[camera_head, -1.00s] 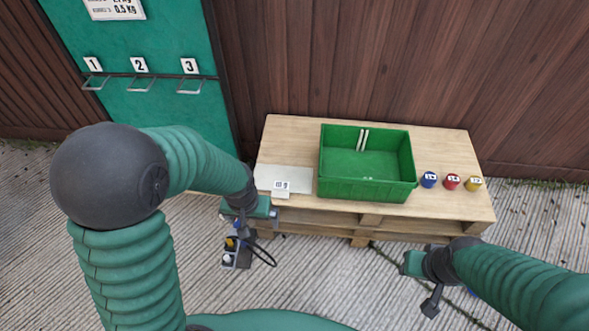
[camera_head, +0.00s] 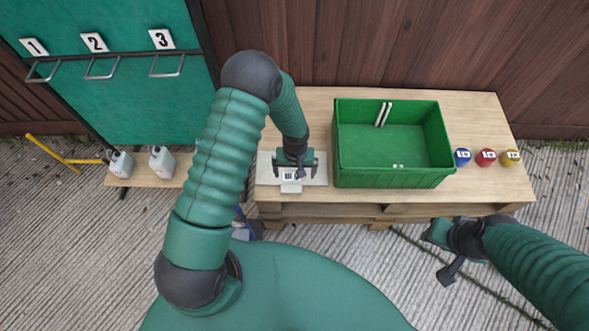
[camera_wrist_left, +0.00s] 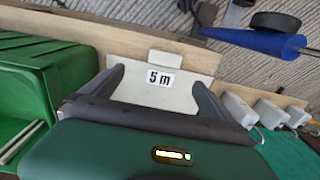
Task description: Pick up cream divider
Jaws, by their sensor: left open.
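The cream divider (camera_head: 265,166) looks to be the flat pale panel lying on the pallet table, left of the green crate. It has a small tab at its front edge and a white label, which reads "5 m" in the left wrist view (camera_wrist_left: 150,98). My left gripper (camera_head: 296,170) is open above the panel, with one finger on each side of the label. Nothing is between the fingers; I cannot tell whether they touch the panel. The gripper hides part of the panel in the head view. My right gripper (camera_head: 440,252) hangs in front of the table, away from the panel.
The green crate (camera_head: 393,179) stands close right of the panel, with pale strips (camera_head: 383,114) at its back wall. Blue (camera_head: 462,157), red (camera_head: 486,157) and yellow (camera_head: 510,157) containers stand right of it. White jugs (camera_head: 161,162) stand on a low bench at left.

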